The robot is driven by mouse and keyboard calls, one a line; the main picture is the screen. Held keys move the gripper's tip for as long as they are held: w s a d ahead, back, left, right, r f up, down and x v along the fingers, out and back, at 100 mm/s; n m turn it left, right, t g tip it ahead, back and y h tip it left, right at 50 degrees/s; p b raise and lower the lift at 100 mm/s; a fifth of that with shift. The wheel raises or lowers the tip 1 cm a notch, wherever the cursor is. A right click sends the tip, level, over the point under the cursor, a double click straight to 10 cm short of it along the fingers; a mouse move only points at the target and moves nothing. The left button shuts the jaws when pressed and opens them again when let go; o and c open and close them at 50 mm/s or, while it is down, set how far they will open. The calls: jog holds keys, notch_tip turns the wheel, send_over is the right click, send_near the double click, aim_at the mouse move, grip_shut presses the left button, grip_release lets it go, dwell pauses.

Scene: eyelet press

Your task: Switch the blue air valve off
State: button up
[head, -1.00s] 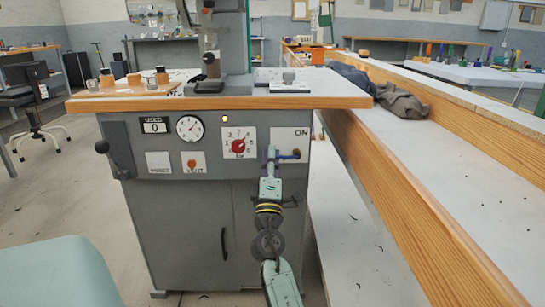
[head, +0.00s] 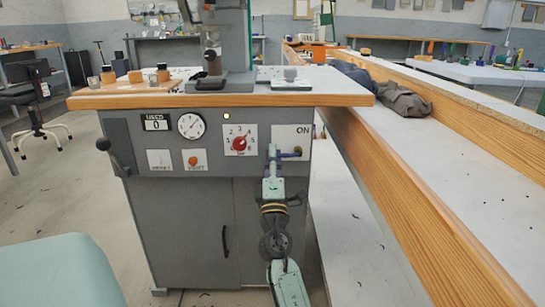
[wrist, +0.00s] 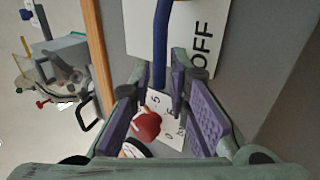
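The blue air valve's handle (head: 290,154) sits on a white plate (head: 303,132) at the right of the press cabinet's front. The plate's ON label shows above the handle in the head view. The wrist view shows the blue handle (wrist: 162,40) as a bar in front of the plate, with the OFF label (wrist: 201,50) beside it. My gripper (wrist: 160,80) is open. Its purple-padded fingers stand apart, with the blue handle's near end showing between their tips. I cannot tell whether they touch it. My gripper (head: 272,153) covers part of the plate in the head view.
Left of the valve are a red dial (head: 239,143), a gauge (head: 191,126) and a black lever (head: 104,145). The wooden tabletop edge (head: 220,101) overhangs the panel. A long wood-edged bench (head: 430,235) runs close on the right.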

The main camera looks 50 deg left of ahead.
jog(key=shift+r, duration=0.1)
notch_tip(320, 180, up, 10)
jog(key=shift+f, duration=0.1)
dwell(0.5)
jog(key=shift+s, duration=0.1)
